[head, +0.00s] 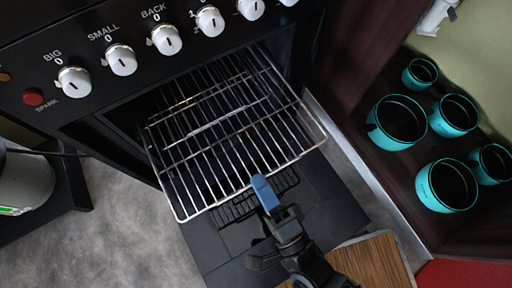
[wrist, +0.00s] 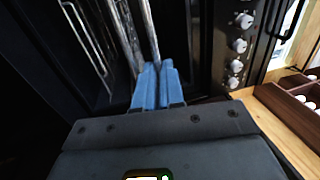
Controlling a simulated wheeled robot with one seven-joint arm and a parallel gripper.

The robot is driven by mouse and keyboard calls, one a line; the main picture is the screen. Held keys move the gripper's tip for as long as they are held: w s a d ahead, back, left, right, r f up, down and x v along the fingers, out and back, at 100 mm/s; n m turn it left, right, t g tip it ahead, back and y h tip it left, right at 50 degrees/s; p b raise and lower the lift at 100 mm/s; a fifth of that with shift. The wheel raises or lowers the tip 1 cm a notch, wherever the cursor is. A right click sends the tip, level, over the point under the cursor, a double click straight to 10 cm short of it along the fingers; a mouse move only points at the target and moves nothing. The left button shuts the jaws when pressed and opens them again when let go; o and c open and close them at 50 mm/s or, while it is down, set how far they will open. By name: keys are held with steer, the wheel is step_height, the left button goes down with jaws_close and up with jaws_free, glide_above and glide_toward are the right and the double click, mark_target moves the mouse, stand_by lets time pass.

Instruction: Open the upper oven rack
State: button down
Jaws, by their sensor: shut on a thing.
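The upper oven rack (head: 225,135) is a silver wire grid that extends out of the black oven's cavity, below the knob panel, in the head view. Its front edge reaches my gripper (head: 265,190). In the wrist view my gripper's blue fingers (wrist: 158,85) are closed together on a bar of the rack (wrist: 150,35). The gripped spot itself is hidden between the fingers. Another wire rack part (wrist: 88,40) shows to the left in the wrist view.
The open oven door (head: 330,205) lies below the rack. Several teal pots and cups (head: 398,122) stand on a dark shelf at the right. A wooden surface (head: 375,262) is at the bottom right. Grey floor (head: 120,225) is clear at the left.

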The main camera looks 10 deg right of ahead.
steer(key=c, duration=1.5)
jaws_free()
steer(key=shift+c, duration=0.2)
steer(key=v, duration=0.8)
steer(key=s+d+r+n+g+h, duration=0.2)
steer(key=s+d+r+n+h, duration=0.1)
steer(key=d+r+n, duration=0.5)
steer(key=s+d+r+n+g+h, duration=0.2)
steer(key=s+d+r+n+h, duration=0.1)
steer(key=d+r+n, duration=0.55)
step_height(320, 180, up, 23)
steer(key=a+m+p, duration=0.1)
steer(key=a+p, duration=0.1)
steer(key=p, duration=2)
steer(key=shift+s+m+g, duration=0.25)
steer(key=shift+m+g, duration=0.05)
steer(key=shift+m, duration=0.05)
